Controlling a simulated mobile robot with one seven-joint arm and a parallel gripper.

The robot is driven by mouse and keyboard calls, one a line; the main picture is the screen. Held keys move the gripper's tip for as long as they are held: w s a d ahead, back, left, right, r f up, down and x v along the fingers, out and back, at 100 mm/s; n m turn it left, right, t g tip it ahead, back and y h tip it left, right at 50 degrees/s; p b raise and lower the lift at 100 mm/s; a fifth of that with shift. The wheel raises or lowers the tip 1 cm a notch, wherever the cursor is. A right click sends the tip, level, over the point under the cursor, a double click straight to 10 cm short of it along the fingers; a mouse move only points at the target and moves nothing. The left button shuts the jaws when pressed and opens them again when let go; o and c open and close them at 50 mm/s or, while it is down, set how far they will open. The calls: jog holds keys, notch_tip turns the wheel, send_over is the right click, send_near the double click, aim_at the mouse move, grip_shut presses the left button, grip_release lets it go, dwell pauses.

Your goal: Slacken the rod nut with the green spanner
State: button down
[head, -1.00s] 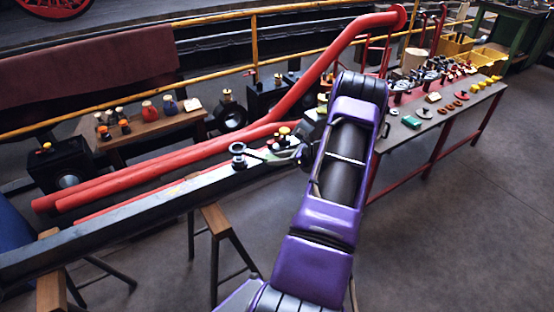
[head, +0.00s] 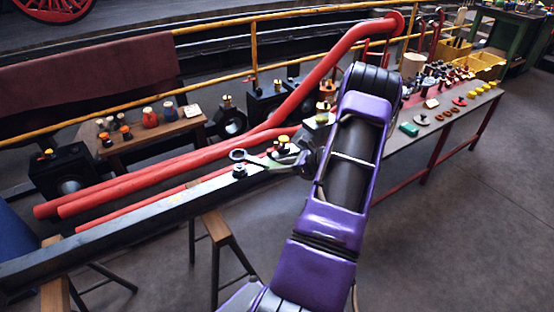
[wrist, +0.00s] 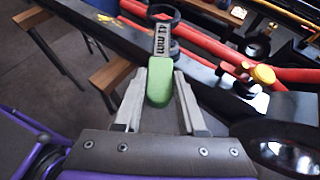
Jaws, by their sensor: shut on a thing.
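The rod nut appears to be the small dark piece (head: 240,171) on top of the long dark beam (head: 130,218) in the head view. The spanner's ring end (head: 238,155) shows just above and behind it in the picture, looking apart from it. In the wrist view the spanner has a green handle (wrist: 160,82), a grey shank marked 41 mm (wrist: 162,42) and a dark ring (wrist: 163,14). My gripper (wrist: 159,88) is shut on the green handle, with a finger on each side. In the head view my arm partly hides the gripper and handle.
Red pipes (head: 170,172) run behind the beam, and yellow-topped fittings (head: 284,141) stand close to the spanner. Wooden trestles (head: 216,228) stand below. A bench (head: 440,130) with many small parts is at the right. Open floor (head: 460,240) lies at the front right.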

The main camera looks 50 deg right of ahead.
jog(key=s+a, duration=0.5)
jog(key=s, duration=0.3)
jog(key=shift+s+a+p, duration=0.2)
jog(key=shift+s+p, duration=0.15)
jog(key=shift+p, duration=0.1)
